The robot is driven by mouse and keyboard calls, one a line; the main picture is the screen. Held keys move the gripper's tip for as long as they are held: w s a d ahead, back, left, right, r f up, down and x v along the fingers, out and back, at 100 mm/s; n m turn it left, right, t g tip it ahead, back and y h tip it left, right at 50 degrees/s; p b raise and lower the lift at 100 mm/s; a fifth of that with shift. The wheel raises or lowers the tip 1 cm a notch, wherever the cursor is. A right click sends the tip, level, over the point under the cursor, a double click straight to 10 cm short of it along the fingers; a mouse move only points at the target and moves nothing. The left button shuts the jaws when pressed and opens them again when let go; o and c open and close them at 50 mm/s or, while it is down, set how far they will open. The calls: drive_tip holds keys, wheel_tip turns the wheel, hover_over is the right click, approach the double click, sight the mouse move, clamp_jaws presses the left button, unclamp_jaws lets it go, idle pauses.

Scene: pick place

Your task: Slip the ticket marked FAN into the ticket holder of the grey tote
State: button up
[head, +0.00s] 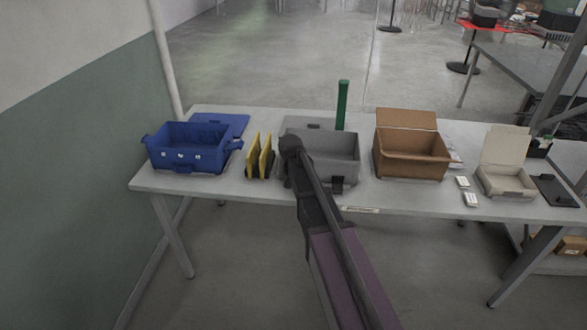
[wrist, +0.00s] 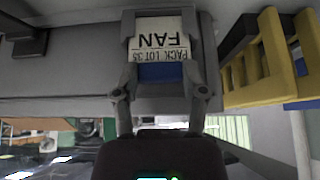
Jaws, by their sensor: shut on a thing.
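My gripper (wrist: 160,50) is shut on a ticket (wrist: 160,42) in the wrist view. The white ticket reads FAN and PACK LOT 35, upside down in the picture, and has a blue band at its lower end there. A grey wall of the grey tote (wrist: 60,82) lies right behind it. In the head view my gripper (head: 291,147) is at the left end of the grey tote (head: 339,172), and the ticket is hidden. I cannot make out the ticket holder or whether the ticket touches it. A black latch shows on the tote's front.
A yellow rack (head: 265,155) stands close left of the grey tote; it also shows in the wrist view (wrist: 270,55). A blue tote (head: 182,158) is farther left.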

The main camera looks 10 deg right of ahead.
drive_tip(key=o, duration=1.1)
drive_tip(key=shift+c, duration=0.6)
wheel_tip(320, 180, up, 8)
drive_tip(key=p, duration=0.8)
idle(0.4)
idle(0.6)
drive_tip(key=s+f+n+g+y, duration=0.2)
drive_tip(key=s+g, duration=0.3)
drive_tip(key=s, duration=2.4)
drive_tip(key=shift+n+g+p, duration=0.35)
drive_tip(key=shift+n+g, duration=0.05)
drive_tip(key=shift+n, duration=0.4)
